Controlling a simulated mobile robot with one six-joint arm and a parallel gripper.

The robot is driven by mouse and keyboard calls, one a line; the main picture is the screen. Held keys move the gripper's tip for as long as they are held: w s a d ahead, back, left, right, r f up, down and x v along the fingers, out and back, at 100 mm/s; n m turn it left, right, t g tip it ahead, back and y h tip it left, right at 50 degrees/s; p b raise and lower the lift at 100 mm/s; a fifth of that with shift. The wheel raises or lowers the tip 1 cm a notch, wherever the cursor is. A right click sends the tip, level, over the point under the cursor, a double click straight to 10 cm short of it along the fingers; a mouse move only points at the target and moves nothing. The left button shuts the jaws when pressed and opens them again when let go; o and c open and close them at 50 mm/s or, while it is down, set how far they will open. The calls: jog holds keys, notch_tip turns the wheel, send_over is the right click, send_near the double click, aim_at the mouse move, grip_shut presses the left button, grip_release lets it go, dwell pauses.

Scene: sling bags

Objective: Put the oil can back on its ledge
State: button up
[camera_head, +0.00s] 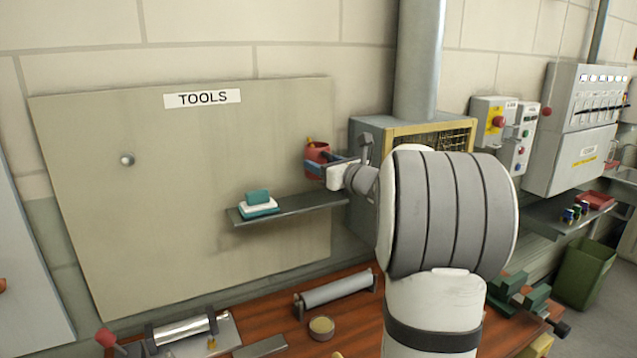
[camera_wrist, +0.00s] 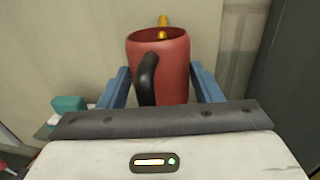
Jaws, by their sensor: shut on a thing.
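The oil can (camera_head: 317,152) is red with a black handle and a yellow spout. It also shows in the wrist view (camera_wrist: 172,62), upright between the blue fingers. My gripper (camera_head: 331,165) is shut on it, and the gripper shows in the wrist view too (camera_wrist: 165,85). The ledge (camera_head: 300,208) is a grey shelf on the tool board. The can is above the right part of the ledge; its base is hidden by my gripper, so I cannot tell whether it touches. A teal and white block (camera_head: 258,204) sits on the ledge's left part.
The tool board (camera_head: 120,190) is behind the ledge, with a round knob (camera_head: 127,160) at left. A grey box with a yellow-framed grille (camera_head: 430,138) stands right of the ledge. The workbench (camera_head: 285,318) below holds rollers and a small round tin (camera_head: 321,327). The ledge's right part looks clear.

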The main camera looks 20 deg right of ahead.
jog(key=shift+s+f, duration=0.2)
jog(key=shift+f, duration=1.05)
notch_tip(320, 180, down, 2)
jog(key=shift+f+p, duration=0.25)
jog(key=shift+p, duration=0.05)
jog(key=shift+w+f+p, duration=0.25)
jog(key=shift+f+p, duration=0.05)
jog(key=shift+f, duration=0.1)
jog(key=shift+f+b, duration=0.2)
jog(key=shift+b, duration=0.1)
jog(key=o, duration=1.1)
jog(key=shift+r, duration=0.1)
